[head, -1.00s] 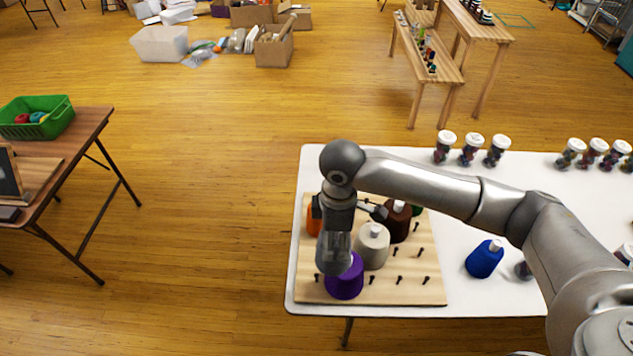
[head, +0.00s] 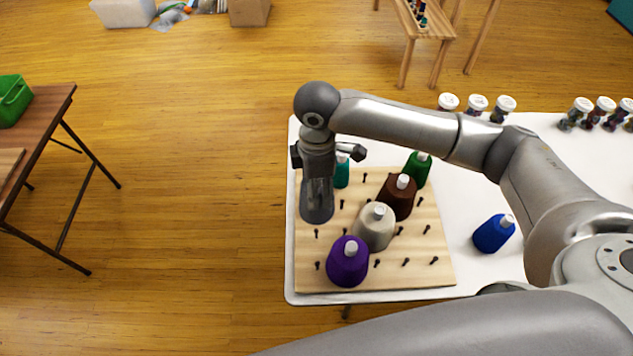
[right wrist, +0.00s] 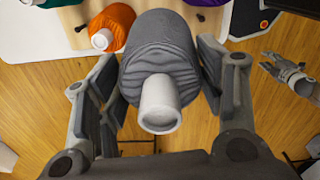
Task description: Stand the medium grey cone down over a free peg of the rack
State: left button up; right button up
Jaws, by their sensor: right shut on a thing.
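The medium grey cone (right wrist: 160,50) is in my right gripper (right wrist: 160,68), one finger on each side, its white tip toward the wrist camera. In the head view my right gripper (head: 318,195) is over the left part of the wooden rack (head: 330,280); I cannot tell the cone from the hand there. The rack carries purple (head: 348,268), beige (head: 374,232), brown (head: 396,200), green (head: 418,170) and teal (head: 342,175) cones. An orange cone (right wrist: 110,28) shows in the wrist view. Free pegs include a front-left one (head: 317,265). My left gripper (right wrist: 288,74) looks open.
Several lidded jars (head: 476,106) line the table's back. A brown table (head: 50,120) with a green basket (head: 12,100) is at far left. Floor lies open between the tables.

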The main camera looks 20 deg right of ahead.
jog(key=f+b, duration=0.4)
jog(key=shift+w+f+b, duration=0.25)
jog(key=shift+f+b, duration=0.1)
jog(key=shift+f, duration=0.25)
pick_arm(q)
notch_tip(320, 180, down, 6)
jog(key=w, duration=0.2)
pick_arm(e)
notch_tip(320, 180, down, 5)
jog(key=shift+f, duration=0.1)
pick_arm(q)
jog(key=shift+w, duration=0.25)
pick_arm(e)
jog(key=shift+f+b, duration=1.2)
jog(key=shift+f, duration=1.45)
pick_arm(q)
notch_tip(320, 180, down, 2)
pick_arm(e)
jog(key=shift+f, duration=0.1)
pick_arm(q)
jog(key=shift+r, duration=0.1)
pick_arm(e)
jog(key=shift+f, duration=0.2)
